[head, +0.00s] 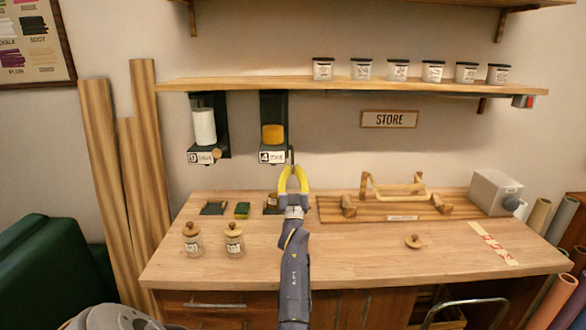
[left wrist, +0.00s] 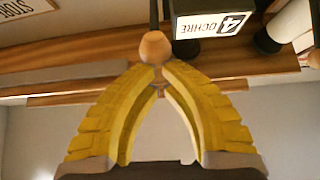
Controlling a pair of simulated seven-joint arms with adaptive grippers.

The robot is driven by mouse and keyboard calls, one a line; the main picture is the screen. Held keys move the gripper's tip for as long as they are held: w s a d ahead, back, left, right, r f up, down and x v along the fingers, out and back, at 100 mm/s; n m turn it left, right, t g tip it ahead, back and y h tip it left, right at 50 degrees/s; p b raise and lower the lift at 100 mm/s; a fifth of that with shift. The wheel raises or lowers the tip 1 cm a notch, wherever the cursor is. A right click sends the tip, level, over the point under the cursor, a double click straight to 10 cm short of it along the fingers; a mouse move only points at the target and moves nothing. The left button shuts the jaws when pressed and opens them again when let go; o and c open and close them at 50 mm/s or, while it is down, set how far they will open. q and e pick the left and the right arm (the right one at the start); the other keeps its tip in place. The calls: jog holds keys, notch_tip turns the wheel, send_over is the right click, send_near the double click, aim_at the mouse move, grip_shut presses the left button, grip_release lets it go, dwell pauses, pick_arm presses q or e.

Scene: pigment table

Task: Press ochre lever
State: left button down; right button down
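The ochre dispenser (head: 273,110) hangs under the shelf, with yellow-orange pigment and a label with a 4. Its label (left wrist: 213,24) reads OCHRE, upside down, in the left wrist view. The ochre lever is a dark rod with a round wooden knob (left wrist: 155,47) beside that label. My left gripper (head: 292,168) has yellow fingers and is just below the label in the head view. Its tips (left wrist: 158,68) come together right at the knob, seemingly touching it, with no clear grip around it. The knob is not distinct in the head view. My right gripper is out of view.
A dispenser with white pigment (head: 204,126) hangs to the left. A small jar (head: 271,201) is partly hidden behind my left gripper. Two lidded jars (head: 234,240) stand on the worktop's left. A wooden rack (head: 396,190) and grey box (head: 493,192) stand right. The front middle is mostly clear.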

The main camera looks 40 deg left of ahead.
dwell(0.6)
pick_arm(q)
jog(key=s+d+f, duration=0.4)
jog(key=s+d, duration=0.2)
dwell(0.6)
jog(key=shift+d, duration=0.1)
dwell(0.5)
